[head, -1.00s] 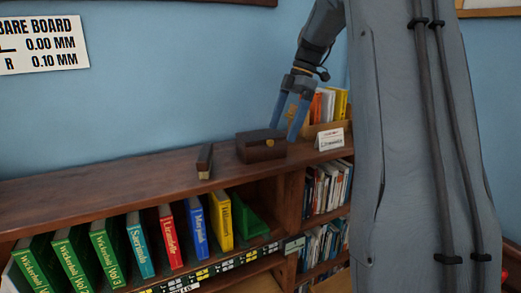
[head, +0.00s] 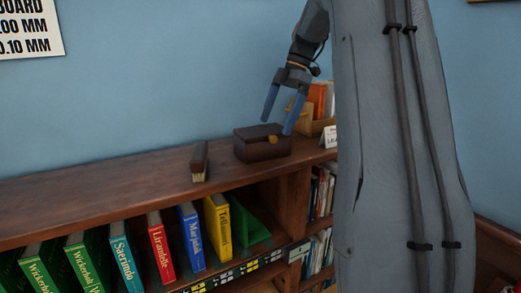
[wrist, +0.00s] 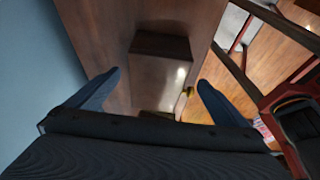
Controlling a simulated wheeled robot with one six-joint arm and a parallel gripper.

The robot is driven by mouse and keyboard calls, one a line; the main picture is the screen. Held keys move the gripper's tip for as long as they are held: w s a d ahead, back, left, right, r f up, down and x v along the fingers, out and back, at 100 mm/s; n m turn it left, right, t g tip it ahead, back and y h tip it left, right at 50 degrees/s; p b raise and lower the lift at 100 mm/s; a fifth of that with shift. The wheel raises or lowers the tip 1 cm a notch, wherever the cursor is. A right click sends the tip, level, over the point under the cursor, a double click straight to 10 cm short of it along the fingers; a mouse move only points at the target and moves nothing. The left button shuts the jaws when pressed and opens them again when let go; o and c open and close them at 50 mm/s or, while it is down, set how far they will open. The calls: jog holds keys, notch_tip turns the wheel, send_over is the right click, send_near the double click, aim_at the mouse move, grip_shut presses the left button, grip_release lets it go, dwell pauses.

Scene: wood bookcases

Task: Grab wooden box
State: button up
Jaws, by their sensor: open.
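The wooden box (head: 262,144) is dark brown with a brass clasp and sits on top of the bookcase (head: 110,196). In the wrist view the box (wrist: 160,58) lies ahead of and between the two spread fingers of my gripper (wrist: 157,80). I cannot tell the exact height of the fingertips above the shelf top.
A brush (head: 199,162) lies left of the box on the bookcase top. A wooden holder with books (head: 318,100) and a small white card (head: 330,137) stand to the right. Several upright books (head: 190,238) fill the shelf below. The blue wall is close behind.

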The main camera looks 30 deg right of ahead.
aim_at(267, 141)
jog(key=shift+p+x, duration=1.6)
jog(key=shift+x, duration=2.45)
jog(key=shift+w+a, duration=0.2)
jog(key=shift+c, duration=0.3)
jog(key=shift+r, duration=0.1)
jog(key=c, duration=1.5)
